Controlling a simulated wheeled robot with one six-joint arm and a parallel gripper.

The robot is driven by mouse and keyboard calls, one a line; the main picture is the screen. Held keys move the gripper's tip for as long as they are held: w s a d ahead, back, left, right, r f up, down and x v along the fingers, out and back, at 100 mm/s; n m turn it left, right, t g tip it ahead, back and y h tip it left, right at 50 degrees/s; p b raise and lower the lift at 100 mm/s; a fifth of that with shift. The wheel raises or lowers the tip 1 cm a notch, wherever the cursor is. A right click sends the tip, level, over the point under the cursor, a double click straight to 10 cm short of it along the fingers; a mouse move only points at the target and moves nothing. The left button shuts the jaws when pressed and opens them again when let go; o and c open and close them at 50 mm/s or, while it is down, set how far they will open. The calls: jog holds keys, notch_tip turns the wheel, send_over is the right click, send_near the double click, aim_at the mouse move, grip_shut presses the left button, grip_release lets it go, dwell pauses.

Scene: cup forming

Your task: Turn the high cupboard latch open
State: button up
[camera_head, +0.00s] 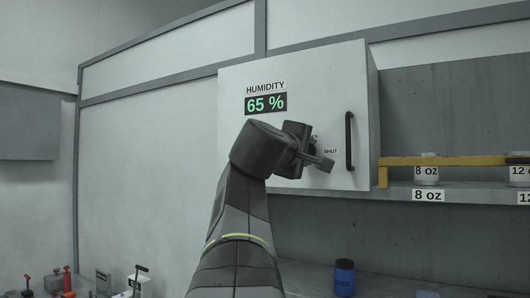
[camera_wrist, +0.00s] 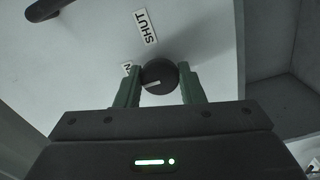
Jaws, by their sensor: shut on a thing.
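The latch is a round dark knob (camera_wrist: 160,72) with a short white pointer line, on the pale front of the high cupboard (camera_head: 235,82). In the wrist view its line points to the left, toward a label (camera_wrist: 127,68) partly hidden by a finger. My gripper (camera_wrist: 160,88) is shut on the knob, one green finger on each side. In the head view my gripper (camera_head: 318,160) covers most of the knob.
A black vertical handle (camera_head: 349,140) is right of the latch. A humidity display (camera_head: 265,103) reads 65 %. A yellow bar (camera_head: 460,160) crosses the shelf (camera_head: 470,188) with labelled cups at right. A blue-black jar (camera_head: 344,278) stands below.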

jog(key=o, duration=1)
jog(key=b+v, duration=0.3)
jog(key=v, duration=1)
jog(key=shift+s+a+b, duration=0.3)
jog(key=shift+b, duration=0.05)
jog(key=p+x, duration=0.3)
jog(key=x, duration=1.1)
jog(key=shift+p, duration=0.35)
jog(key=shift+s+a, duration=0.1)
jog(key=shift+s, duration=0.05)
